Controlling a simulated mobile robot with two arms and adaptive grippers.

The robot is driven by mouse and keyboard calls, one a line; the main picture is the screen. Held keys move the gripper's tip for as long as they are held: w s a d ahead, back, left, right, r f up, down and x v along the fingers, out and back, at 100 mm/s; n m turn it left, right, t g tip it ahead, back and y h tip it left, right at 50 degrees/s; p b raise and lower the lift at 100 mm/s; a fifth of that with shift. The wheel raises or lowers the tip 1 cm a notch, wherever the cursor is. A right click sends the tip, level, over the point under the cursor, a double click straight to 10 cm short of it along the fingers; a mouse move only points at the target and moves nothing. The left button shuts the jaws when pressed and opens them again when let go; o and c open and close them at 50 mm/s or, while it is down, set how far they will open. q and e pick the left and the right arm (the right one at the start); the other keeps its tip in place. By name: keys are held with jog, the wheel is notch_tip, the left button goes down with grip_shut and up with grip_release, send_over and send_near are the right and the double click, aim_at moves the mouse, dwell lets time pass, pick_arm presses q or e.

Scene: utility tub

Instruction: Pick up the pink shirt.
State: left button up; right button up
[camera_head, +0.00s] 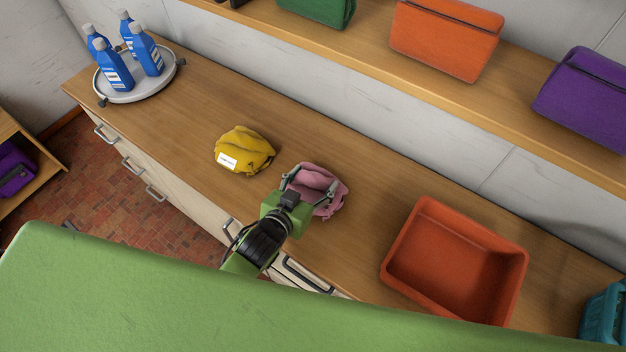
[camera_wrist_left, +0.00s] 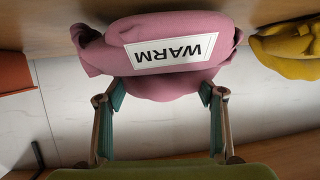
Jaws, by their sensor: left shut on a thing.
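The pink shirt (camera_head: 322,178) is a crumpled bundle on the wooden counter, near the middle of the head view. In the left wrist view the pink shirt (camera_wrist_left: 100,52) fills the upper middle and bears a white label reading "WARM", upside down. My left gripper (camera_head: 312,186) reaches over the counter with a finger on each side of the shirt. In the left wrist view my gripper (camera_wrist_left: 162,92) has its teal-padded fingers against the shirt, shut on it. I cannot tell whether the shirt is clear of the counter. My right gripper is not in view.
A yellow folded cloth (camera_head: 243,150) with a white label lies left of the shirt. An empty orange tub (camera_head: 402,232) stands to the right. Blue bottles (camera_head: 146,50) stand on a round tray (camera_head: 128,95) at far left. A shelf (camera_head: 372,70) with coloured bags runs behind.

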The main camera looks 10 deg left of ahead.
pick_arm(q)
notch_tip(320, 180, up, 3)
jog(key=shift+f+p, duration=0.1)
jog(key=shift+p, duration=1)
jog(key=s+d+r+p, duration=0.1)
jog(key=s+r+p, duration=0.2)
jog(key=s, duration=0.4)
jog(key=s+r+p, duration=0.3)
jog(key=s+r, duration=0.3)
jog(key=shift+s+d+r+p, duration=0.25)
jog(key=shift+s+d+p, duration=0.1)
jog(key=shift+s, duration=0.05)
